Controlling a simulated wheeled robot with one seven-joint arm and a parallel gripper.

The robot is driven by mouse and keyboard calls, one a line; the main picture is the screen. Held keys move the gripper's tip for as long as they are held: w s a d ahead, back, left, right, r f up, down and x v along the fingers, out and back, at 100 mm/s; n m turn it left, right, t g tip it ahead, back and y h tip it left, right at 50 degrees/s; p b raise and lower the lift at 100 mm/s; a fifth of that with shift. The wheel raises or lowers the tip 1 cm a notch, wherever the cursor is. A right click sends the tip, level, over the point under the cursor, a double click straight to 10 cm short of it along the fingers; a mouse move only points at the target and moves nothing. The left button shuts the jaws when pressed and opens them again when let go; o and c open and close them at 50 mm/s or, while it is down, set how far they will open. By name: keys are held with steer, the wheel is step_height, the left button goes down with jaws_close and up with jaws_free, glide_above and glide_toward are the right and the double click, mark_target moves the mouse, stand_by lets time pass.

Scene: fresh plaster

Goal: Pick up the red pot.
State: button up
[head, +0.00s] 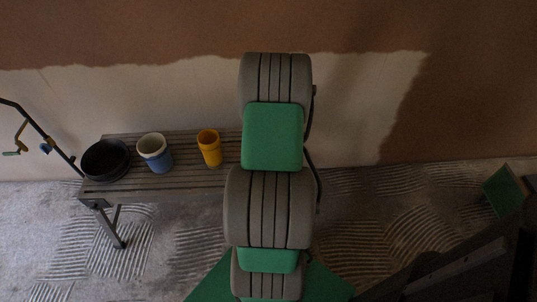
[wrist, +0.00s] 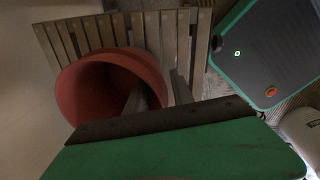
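The red pot (wrist: 82,92) shows in the wrist view, its open mouth towards the camera, on a slatted bench. My gripper (wrist: 157,84) is open at the pot's right side. One finger reaches inside the mouth and the other is outside, with the pot's wall between them. I see a gap beside the wall, and cannot tell whether either finger touches it. In the head view the red pot and the gripper are not visible; my arm covers that part of the bench.
The slatted bench (head: 180,184) stands against a partly plastered wall. On it, left of my arm, are a black round tub (head: 105,160), a blue pot with a pale rim (head: 155,153) and a yellow-orange cup (head: 209,148). The floor has ridged pale patches.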

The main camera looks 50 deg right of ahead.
steer(key=shift+f, duration=0.45)
jaws_close()
steer(key=shift+w, duration=0.1)
stand_by(1.0)
